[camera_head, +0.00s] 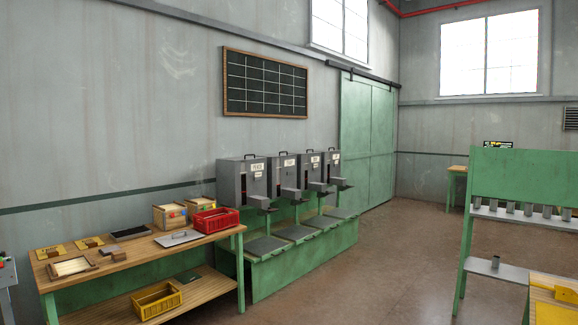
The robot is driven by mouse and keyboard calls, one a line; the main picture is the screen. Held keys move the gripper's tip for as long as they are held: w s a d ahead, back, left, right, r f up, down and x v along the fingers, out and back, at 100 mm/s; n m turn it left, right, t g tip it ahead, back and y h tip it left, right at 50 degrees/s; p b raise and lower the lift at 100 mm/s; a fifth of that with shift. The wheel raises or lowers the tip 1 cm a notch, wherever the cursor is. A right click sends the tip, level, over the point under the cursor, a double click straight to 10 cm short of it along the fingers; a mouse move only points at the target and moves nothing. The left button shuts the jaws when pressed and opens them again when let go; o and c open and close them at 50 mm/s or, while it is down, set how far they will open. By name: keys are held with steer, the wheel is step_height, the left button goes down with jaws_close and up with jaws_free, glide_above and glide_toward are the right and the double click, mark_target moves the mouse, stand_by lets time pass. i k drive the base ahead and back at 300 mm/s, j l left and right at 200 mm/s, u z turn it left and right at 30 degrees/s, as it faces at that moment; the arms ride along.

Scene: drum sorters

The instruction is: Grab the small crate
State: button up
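Several crate-like containers show on and under the green-legged workbench (222,247) at the left. A red slotted crate (216,221) sits on the bench's right end. A yellow slotted crate (157,300) sits on the lower wooden shelf. Two small wooden boxes, one at the front (170,217) and one behind it (200,206), stand at the back of the bench top beside the red crate. I cannot tell which of these the task calls the small crate. My gripper is not in view.
Flat trays and a grey plate (180,238) lie on the bench. Grey machines (241,182) stand on a green base (290,268) beyond it. A green rack (525,175) and another table (555,286) stand at the right. The brown floor (385,265) between is clear.

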mark_target(214, 220)
steer(key=i+z, duration=0.1)
steer(key=z, duration=0.3)
steer(key=i, duration=6.6)
steer(key=i+l, duration=0.1)
steer(key=i, duration=0.7)
steer(key=i+u, duration=0.1)
steer(key=i, duration=0.7)
steer(key=i+l+u, duration=0.1)
steer(key=i+u, duration=0.2)
steer(key=u, duration=0.15)
